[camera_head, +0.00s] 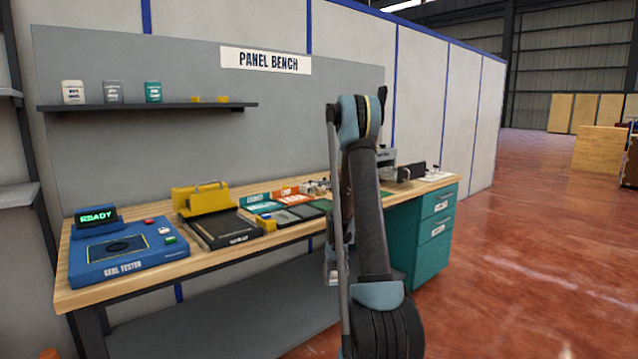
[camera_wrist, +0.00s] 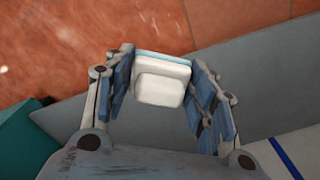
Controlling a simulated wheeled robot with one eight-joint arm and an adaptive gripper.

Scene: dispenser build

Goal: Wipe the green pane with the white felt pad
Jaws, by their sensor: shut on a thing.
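In the wrist view, my gripper (camera_wrist: 163,80) is shut on a white felt pad (camera_wrist: 158,90) with a thin light-blue layer along its far edge. The pad is between the two fingers, off any surface I can make out. In the head view, a dark green pane (camera_head: 322,205) appears to lie flat on the bench top, just left of my arm and partly hidden by it. The pad cannot be made out in the head view, where my arm covers most of that area.
The wooden bench (camera_head: 120,284) carries a blue seal tester (camera_head: 130,262), a black tray (camera_head: 222,229), a yellow block (camera_head: 200,198), and orange and teal bins (camera_head: 284,194). A teal drawer cabinet (camera_head: 425,235) stands under its right end. Open red floor (camera_head: 530,260) lies right.

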